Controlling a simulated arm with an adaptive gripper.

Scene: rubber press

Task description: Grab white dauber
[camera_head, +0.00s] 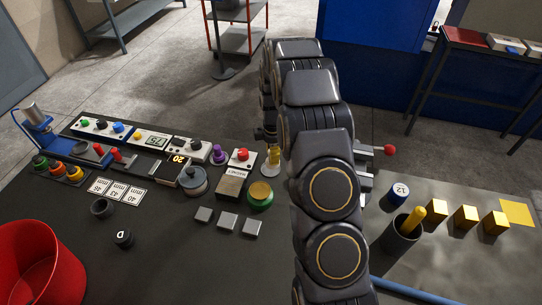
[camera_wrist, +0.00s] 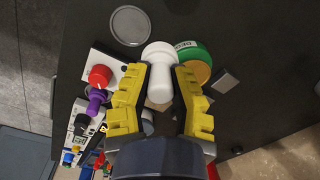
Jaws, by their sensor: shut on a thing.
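The white dauber (camera_wrist: 160,86) has a round, wide head and a narrower body. In the wrist view it stands between the two yellow fingers of my gripper (camera_wrist: 161,72), which are shut on it. Its head sticks out beyond the fingertips.
A green round container (camera_wrist: 191,52) is close by the dauber's head. A red button (camera_wrist: 100,76) and purple knob (camera_wrist: 95,101) are left of the fingers. A grey disc (camera_wrist: 130,25) lies beyond. A dark cup (camera_head: 402,236) and yellow blocks (camera_head: 466,217) stand right of my arm.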

